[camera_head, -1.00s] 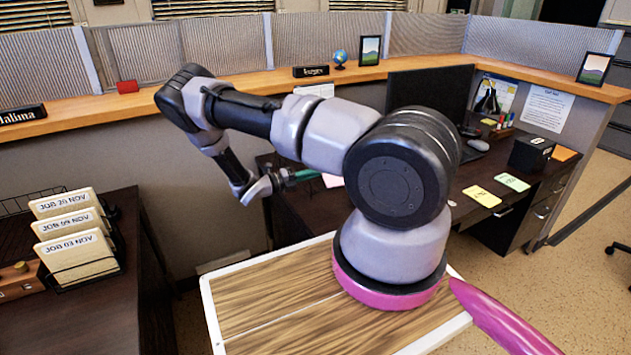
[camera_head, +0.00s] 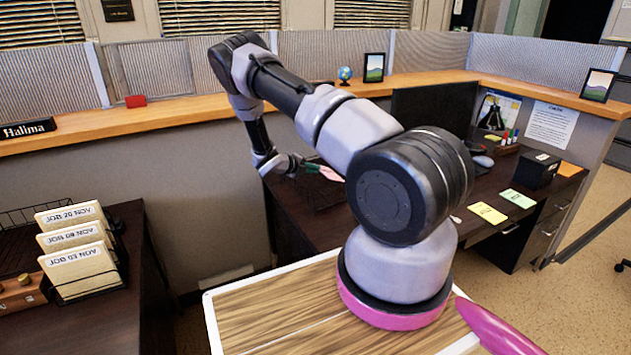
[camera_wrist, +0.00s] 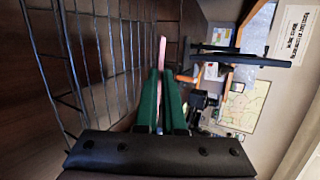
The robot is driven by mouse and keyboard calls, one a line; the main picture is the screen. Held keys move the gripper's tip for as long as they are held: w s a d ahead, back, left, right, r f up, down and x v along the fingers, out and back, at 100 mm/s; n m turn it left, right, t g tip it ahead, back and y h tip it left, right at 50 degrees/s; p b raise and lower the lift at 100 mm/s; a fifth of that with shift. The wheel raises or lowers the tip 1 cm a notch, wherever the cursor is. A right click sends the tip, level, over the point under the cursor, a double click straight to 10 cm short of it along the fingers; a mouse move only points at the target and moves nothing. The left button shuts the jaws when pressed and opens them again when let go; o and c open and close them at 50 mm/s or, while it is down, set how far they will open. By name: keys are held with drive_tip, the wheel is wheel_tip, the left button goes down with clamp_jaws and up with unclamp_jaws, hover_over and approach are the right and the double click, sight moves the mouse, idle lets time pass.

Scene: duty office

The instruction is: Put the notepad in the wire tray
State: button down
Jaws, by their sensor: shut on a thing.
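My gripper (camera_head: 312,166) has green fingers and reaches over the dark desk behind my arm. It is shut on the notepad (camera_head: 330,173), a thin pink thing seen past the fingertips. In the wrist view, the notepad (camera_wrist: 162,52) shows as a narrow pink edge beyond the green fingers (camera_wrist: 162,82). The wire tray (camera_wrist: 70,50) shows there as a dark wire grid close beside the fingers, on the left. In the head view, its dark wires hardly stand out from the desk. I cannot tell whether the notepad touches the tray.
The dark desk (camera_head: 284,208) also holds a monitor (camera_head: 432,112), yellow notes (camera_head: 487,212), green notes (camera_head: 518,198) and a black box (camera_head: 538,170). On the left desk, a rack of job cards (camera_head: 75,245) stands in front of another wire basket (camera_head: 22,222). A partition ledge (camera_head: 200,112) runs behind.

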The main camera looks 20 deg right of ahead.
drive_tip(key=shift+f, duration=2.2)
drive_tip(key=c, duration=1.3)
unclamp_jaws()
